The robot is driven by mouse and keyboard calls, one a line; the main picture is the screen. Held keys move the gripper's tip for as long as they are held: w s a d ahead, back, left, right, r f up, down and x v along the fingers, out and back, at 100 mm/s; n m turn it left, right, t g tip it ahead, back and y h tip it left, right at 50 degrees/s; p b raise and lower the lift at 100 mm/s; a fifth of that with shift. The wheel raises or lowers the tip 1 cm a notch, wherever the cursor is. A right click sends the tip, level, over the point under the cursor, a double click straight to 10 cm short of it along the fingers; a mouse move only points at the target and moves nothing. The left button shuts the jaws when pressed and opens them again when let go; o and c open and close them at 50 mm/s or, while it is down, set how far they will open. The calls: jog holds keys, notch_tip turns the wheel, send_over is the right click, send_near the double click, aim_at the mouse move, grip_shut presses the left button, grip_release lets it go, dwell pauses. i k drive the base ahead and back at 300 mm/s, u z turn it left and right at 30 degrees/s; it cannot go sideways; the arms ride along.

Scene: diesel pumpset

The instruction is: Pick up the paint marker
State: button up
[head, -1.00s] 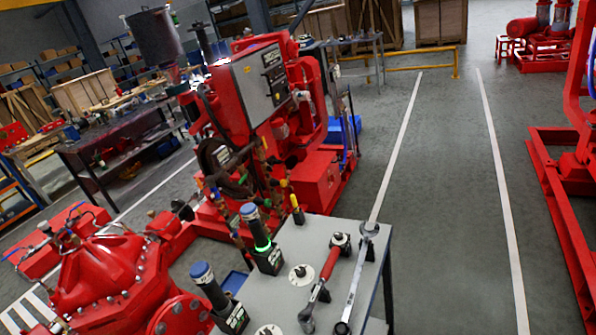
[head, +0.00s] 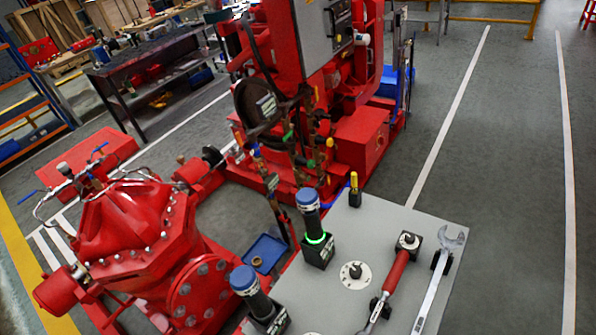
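A small upright item with a yellow tip (head: 354,181) stands at the far left corner of the grey table top (head: 375,237); it looks like the paint marker. Its lower part (head: 355,198) is dark and seems to sit in a small dark holder. It is too small to read any label. My gripper is not in view.
Two blue-capped cylinders, one with a green ring (head: 315,237) and one nearer (head: 252,290), stand in black bases along the table's left edge. A white disc (head: 355,274), a red-handled wrench (head: 394,272) and a spanner (head: 435,285) are also there. The red pumpset (head: 130,220) is left.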

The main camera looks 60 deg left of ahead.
aim_at(354, 177)
jog(key=u, duration=0.9)
jog(key=k, duration=0.8)
jog(key=u, duration=0.15)
jog(key=i, duration=0.8)
jog(key=z, duration=0.1)
jog(key=k, duration=0.4)
jog(key=u, duration=0.45)
jog(key=i, duration=0.15)
jog(key=z, duration=0.15)
